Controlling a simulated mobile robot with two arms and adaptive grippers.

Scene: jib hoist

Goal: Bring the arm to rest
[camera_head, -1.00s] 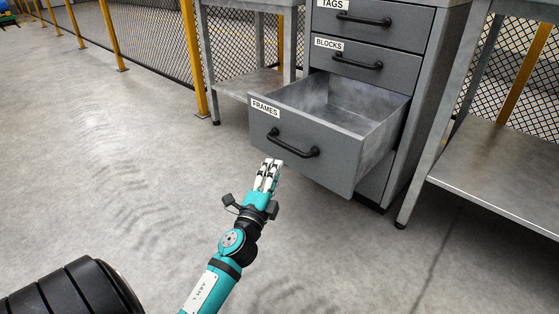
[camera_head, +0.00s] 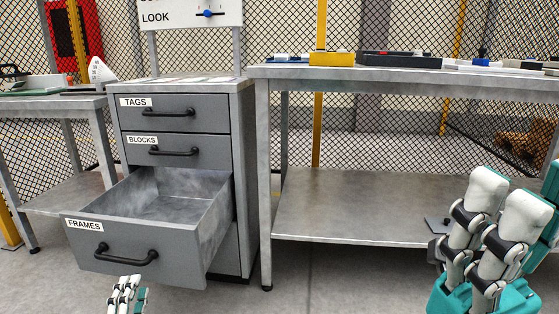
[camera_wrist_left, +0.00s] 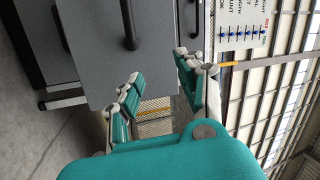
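My left gripper (camera_head: 125,287) shows low at the left in the head view, in front of the lower part of the open FRAMES drawer (camera_head: 110,245). In the left wrist view its fingers (camera_wrist_left: 160,92) are spread apart with nothing between them. A grey front with a black handle (camera_wrist_left: 129,22) lies beyond them. The drawer's black bar handle (camera_head: 125,255) is free of the gripper in the head view. My right gripper (camera_head: 500,205) is large at the lower right, fingers pointing up, apart and empty; the frame edge cuts it off.
The drawer juts out from the grey cabinet (camera_head: 245,180); its visible inside is empty. The TAGS and BLOCKS drawers (camera_head: 172,151) are shut. A metal workbench (camera_head: 350,205) stands to the right, another bench (camera_head: 70,190) to the left. Bare floor (camera_head: 330,285) lies in front.

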